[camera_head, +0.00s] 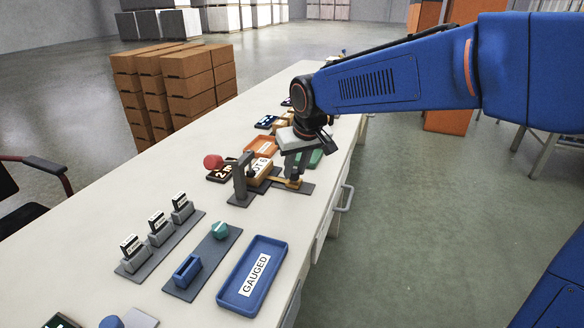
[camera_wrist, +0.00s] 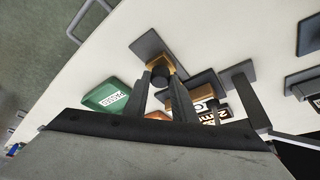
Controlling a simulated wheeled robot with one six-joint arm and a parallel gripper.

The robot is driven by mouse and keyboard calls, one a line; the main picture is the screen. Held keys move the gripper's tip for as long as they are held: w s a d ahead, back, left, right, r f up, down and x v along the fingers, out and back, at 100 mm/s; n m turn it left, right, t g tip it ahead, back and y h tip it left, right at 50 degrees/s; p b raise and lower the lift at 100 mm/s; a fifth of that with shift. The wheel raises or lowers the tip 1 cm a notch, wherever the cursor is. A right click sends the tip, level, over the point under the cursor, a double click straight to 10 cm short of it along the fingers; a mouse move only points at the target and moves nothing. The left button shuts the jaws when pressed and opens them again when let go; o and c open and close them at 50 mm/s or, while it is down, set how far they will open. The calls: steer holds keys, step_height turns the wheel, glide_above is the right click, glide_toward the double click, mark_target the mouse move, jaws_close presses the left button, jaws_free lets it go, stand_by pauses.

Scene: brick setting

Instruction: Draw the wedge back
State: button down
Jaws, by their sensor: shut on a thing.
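The wedge (camera_head: 280,181) looks like a tan brass-coloured piece lying on a dark plate (camera_head: 303,190) on the table. In the wrist view its brass end (camera_wrist: 156,62) carries a dark round knob (camera_wrist: 162,70). My gripper (camera_head: 297,172) points down at this end, and its fingers (camera_wrist: 163,78) are shut on the knob. The wedge's inner end is partly hidden by the block and my fingers.
An orange tray (camera_head: 261,147) and a green tray (camera_head: 316,158) lie close behind the fixture. Nearer are a blue tray marked GAUGED (camera_head: 246,287), a grey plate with a blue holder (camera_head: 187,269) and a rack of upright tags (camera_head: 160,230). The table's right edge is close to the wedge.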

steer(key=d, duration=0.1)
steer(key=s+d, duration=0.1)
steer(key=shift+d, duration=0.4)
steer(key=c, duration=1.5)
jaws_free()
steer(key=shift+d, duration=0.1)
steer(key=shift+o, duration=0.2)
steer(key=shift+r, duration=0.1)
steer(key=v, duration=1.7)
steer(key=shift+s, duration=0.15)
steer(key=shift+d, duration=0.15)
steer(key=s+d+f+m+h, duration=0.1)
steer(key=s+d+f+m, duration=0.4)
steer(key=s+d+f, duration=1.5)
steer(key=s+d, duration=0.2)
steer(key=shift+s+d+f+t+h, duration=0.2)
steer(key=shift+d+f+t+h, duration=0.15)
steer(key=shift+f+t+h, duration=0.05)
